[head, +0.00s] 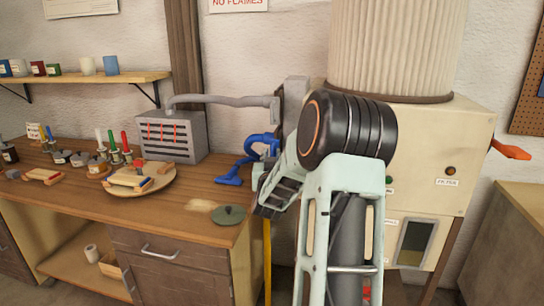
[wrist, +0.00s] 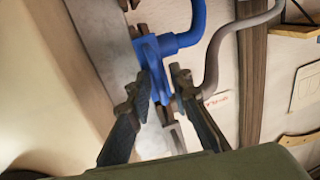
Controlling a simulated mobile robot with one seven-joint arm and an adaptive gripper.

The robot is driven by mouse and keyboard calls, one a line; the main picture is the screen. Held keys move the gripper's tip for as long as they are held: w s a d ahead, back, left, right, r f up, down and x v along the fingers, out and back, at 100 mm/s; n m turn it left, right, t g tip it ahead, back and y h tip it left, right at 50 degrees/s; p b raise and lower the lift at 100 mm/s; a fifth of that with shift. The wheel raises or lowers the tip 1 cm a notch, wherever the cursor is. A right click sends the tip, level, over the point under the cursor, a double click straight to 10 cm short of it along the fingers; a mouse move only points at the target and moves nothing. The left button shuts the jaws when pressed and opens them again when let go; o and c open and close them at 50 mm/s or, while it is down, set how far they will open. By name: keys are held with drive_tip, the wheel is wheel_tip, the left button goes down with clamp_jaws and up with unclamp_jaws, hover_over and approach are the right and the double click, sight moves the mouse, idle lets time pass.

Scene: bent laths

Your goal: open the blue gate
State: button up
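The blue gate (wrist: 148,48) is in the upper middle of the wrist view, with a blue pipe (wrist: 197,22) bending off it to the right. In the head view the blue gate (head: 270,144) is on the wall behind the bench's right end, partly hidden by my arm. A blue hose and nozzle (head: 230,180) hang from it over the bench. My gripper (wrist: 164,72) is at the gate, its two dark fingers apart, with blue and brown parts of the gate showing between and beyond them. I cannot tell whether either finger touches it.
A grey slotted box (head: 170,137) with a grey pipe stands on the bench. A round wooden board (head: 157,189) and a green lid (head: 229,215) lie on the bench. A cream cabinet (head: 430,150) with a large pleated filter stands right, behind my arm.

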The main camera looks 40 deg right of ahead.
clamp_jaws()
drive_tip(key=w+a+b+v, duration=0.1)
drive_tip(key=b+v, duration=0.3)
drive_tip(key=v, duration=0.2)
drive_tip(key=shift+s+a, duration=0.25)
drive_tip(key=shift+s, duration=0.1)
drive_tip(key=shift+o, duration=1.3)
unclamp_jaws()
